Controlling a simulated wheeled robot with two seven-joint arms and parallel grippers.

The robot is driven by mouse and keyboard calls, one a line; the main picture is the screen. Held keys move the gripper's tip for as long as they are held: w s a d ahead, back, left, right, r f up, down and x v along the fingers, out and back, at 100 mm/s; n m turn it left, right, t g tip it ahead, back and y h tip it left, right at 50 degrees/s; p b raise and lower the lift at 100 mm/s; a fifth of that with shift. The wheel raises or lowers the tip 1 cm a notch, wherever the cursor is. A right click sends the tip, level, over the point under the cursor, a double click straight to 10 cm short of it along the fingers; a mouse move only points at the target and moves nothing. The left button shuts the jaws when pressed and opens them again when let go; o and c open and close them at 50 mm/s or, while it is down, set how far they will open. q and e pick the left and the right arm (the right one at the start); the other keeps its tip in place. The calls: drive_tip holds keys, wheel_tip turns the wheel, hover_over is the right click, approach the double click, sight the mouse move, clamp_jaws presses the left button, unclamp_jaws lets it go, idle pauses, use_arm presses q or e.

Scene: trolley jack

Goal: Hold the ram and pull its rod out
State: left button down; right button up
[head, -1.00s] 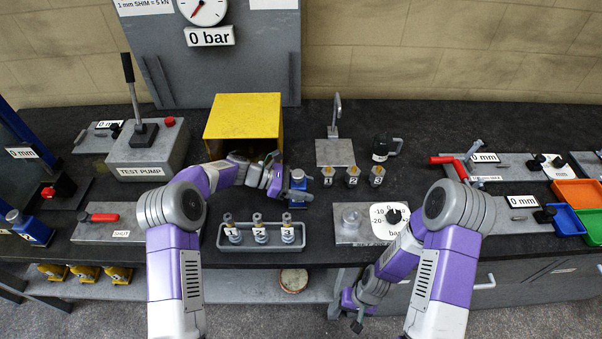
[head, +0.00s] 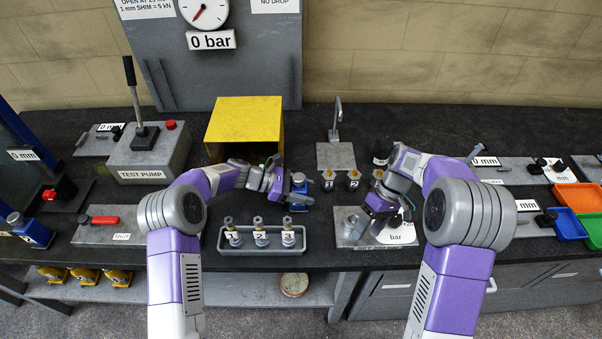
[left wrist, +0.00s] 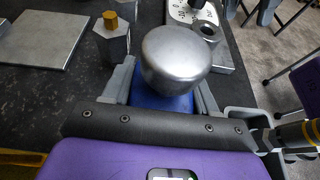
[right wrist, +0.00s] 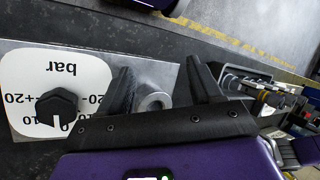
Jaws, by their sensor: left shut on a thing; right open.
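The ram (head: 299,194) has a blue body and a rounded silver top. It stands upright on the bench right of the yellow box. My left gripper (head: 281,188) is shut on it from the left. In the left wrist view the ram's silver top (left wrist: 175,58) rises between the fingers, with the blue body partly hidden below it. How far its rod is out cannot be seen. My right gripper (head: 372,222) is open and empty above the dial plate, to the right of the ram. In the right wrist view a grey ring (right wrist: 154,102) shows between its fingers (right wrist: 160,80).
A tray (head: 262,250) with several numbered parts lies in front of the ram. The yellow box (head: 243,118) stands behind it. The dial plate (head: 350,238) has a black knob (right wrist: 57,106).

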drive_tip(key=w+a+r+n+t, duration=0.2)
drive_tip(key=w+a+r+n, duration=0.5)
drive_tip(key=w, duration=0.2)
drive_tip(key=n+t, duration=0.2)
drive_tip(key=n, duration=0.3)
approach(299, 177)
drive_tip(key=shift+y, duration=0.3)
drive_tip(key=x, duration=0.8)
drive_tip(key=shift+d+f, duration=0.1)
drive_tip(key=shift+f, duration=0.2)
clamp_jaws()
